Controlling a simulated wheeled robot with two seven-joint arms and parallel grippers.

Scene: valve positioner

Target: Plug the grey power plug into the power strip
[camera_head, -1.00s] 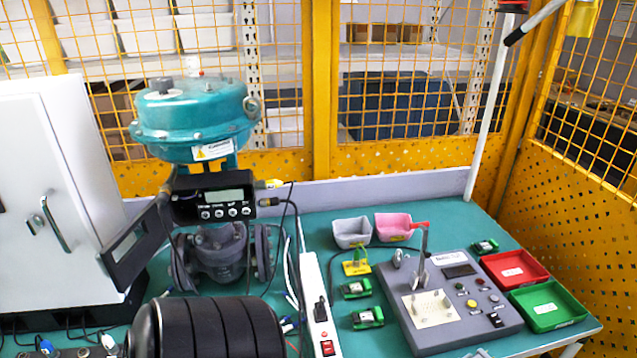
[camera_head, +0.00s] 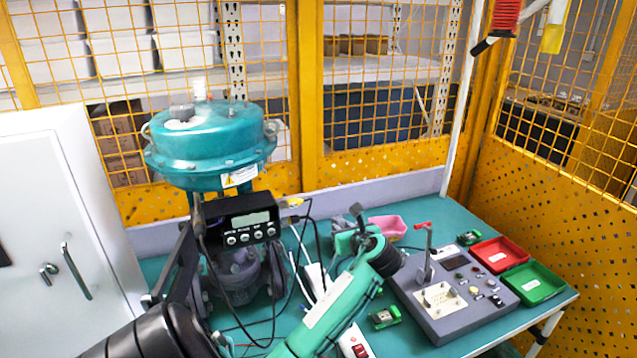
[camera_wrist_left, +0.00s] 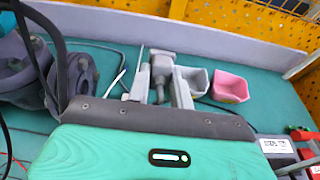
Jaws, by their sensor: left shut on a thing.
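My left gripper (camera_head: 348,226) is above the table's middle, with its fingers shut on a small dark grey piece (camera_wrist_left: 160,74). In the left wrist view the piece sits between the two fingers and looks like the grey power plug; its prongs cannot be made out. The white power strip (camera_head: 355,344) lies on the table below my left arm. Its near end with the red switch shows, and the arm hides much of its middle. The gripper is above and beyond that near end, apart from it. My right gripper is not in view.
The valve with its teal actuator (camera_head: 208,150) and black positioner (camera_head: 246,220) stands left of the gripper, with loose cables. A pink bin (camera_head: 388,226), grey control box (camera_head: 455,300), red tray (camera_head: 497,254) and green tray (camera_head: 533,284) are to the right.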

